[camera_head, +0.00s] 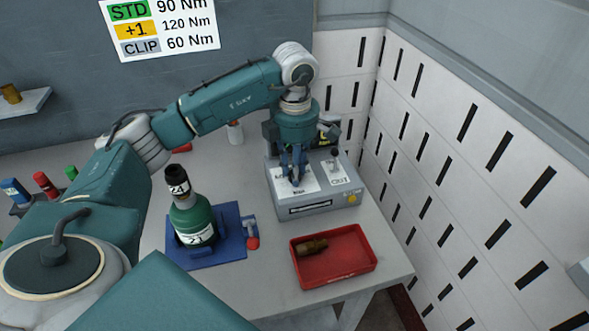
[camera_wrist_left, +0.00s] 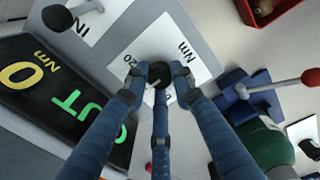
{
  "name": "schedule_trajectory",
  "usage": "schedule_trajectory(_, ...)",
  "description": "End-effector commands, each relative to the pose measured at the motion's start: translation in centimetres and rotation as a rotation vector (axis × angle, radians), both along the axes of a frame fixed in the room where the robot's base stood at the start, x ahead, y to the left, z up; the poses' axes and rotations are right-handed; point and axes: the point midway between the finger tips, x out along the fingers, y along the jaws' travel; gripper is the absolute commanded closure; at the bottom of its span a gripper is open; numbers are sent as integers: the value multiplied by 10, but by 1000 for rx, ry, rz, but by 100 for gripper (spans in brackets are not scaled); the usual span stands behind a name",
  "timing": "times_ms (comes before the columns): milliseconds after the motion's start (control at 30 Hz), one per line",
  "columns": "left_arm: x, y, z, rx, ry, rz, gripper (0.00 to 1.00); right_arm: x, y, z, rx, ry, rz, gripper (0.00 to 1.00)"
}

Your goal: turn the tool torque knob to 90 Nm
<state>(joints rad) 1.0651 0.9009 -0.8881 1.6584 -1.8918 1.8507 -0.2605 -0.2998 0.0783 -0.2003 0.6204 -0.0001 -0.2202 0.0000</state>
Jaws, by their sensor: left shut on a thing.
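The grey torque control box (camera_head: 318,203) stands at the back right of the table. My left gripper (camera_head: 293,183) reaches down onto its top. In the left wrist view, the gripper's blue fingers (camera_wrist_left: 156,80) are closed around the dark torque knob (camera_wrist_left: 150,72). The knob sits on a white dial label (camera_wrist_left: 181,47) with "20" and "Nm" readable; the fingers hide its pointer and other marks. A dark display (camera_wrist_left: 60,100) shows a yellow "0 Nm", cut off at the frame edge, and green letters partly behind a finger. My right gripper is out of view.
A green bottle-like tool (camera_head: 194,219) stands in a blue holder (camera_head: 232,250) with a red-knobbed lever. A red tray (camera_head: 345,270) holds a brown cylinder (camera_head: 312,247). A slotted wall is close on the right.

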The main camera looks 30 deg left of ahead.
Motion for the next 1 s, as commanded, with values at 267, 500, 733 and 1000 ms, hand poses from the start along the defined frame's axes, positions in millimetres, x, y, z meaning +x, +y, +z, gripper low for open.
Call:
schedule_trajectory(267, 1, 0, 1, 0, -3, 0, 57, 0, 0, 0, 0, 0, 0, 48)
schedule_trajectory(500, 0, 0, 1, 0, -1, -1, 57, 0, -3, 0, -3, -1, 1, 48)
schedule_trajectory(733, 1, -1, 24, -1, -6, -1, 57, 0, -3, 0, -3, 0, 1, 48)
schedule_trajectory(1000, 0, -1, 84, 1, -7, 0, 57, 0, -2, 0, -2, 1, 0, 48)
